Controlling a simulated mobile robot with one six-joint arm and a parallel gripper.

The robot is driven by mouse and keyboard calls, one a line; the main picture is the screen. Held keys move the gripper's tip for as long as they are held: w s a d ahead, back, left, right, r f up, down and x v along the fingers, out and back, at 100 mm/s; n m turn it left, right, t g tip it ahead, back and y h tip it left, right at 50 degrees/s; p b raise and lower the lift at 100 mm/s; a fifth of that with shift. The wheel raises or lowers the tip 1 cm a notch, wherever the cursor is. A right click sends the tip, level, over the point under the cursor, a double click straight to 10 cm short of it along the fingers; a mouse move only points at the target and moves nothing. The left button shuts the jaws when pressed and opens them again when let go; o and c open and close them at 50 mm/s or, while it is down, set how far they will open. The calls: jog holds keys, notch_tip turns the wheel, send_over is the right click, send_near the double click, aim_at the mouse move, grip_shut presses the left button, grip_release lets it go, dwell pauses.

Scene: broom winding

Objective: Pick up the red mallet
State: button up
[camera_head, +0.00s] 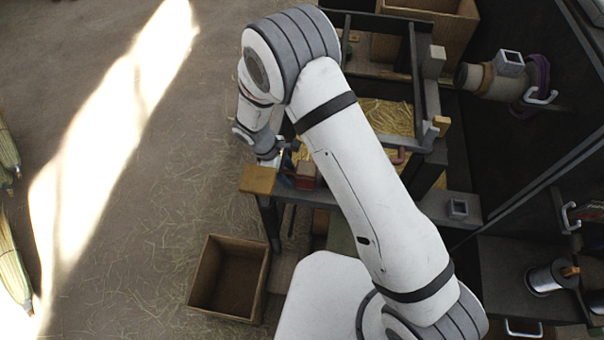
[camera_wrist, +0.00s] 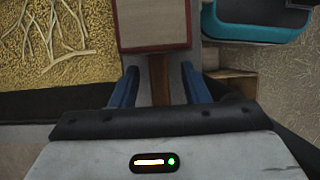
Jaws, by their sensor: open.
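The red mallet shows in the wrist view with its red-edged, dull-faced head (camera_wrist: 152,24) at the top centre. Its brown wooden handle (camera_wrist: 158,78) runs down from the head between the blue fingers of my gripper (camera_wrist: 160,88). The fingers are open, one on each side of the handle, with a gap on both sides. In the head view the red head (camera_head: 306,172) shows small on the bench beside my gripper (camera_head: 287,172). My arm hides much of the area there, and the handle cannot be made out.
A teal container (camera_wrist: 250,22) stands right of the mallet in the wrist view. A straw-filled tray (camera_head: 388,116) lies behind my arm. A wooden block (camera_head: 258,179) caps the bench's left corner. An open wooden crate (camera_head: 207,270) stands on the floor below.

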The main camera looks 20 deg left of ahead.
aim_at(290, 171)
jog(key=shift+c, duration=0.3)
grip_shut()
jog(key=shift+r, duration=0.15)
jog(key=shift+r, duration=0.5)
notch_tip(290, 171, up, 2)
jog(key=shift+w+r+b, duration=0.1)
jog(key=shift+b, duration=0.3)
jog(key=s+a+b, duration=0.2)
jog(key=a+b, duration=0.1)
jog(key=a, duration=1.5)
jog(key=shift+s, duration=0.1)
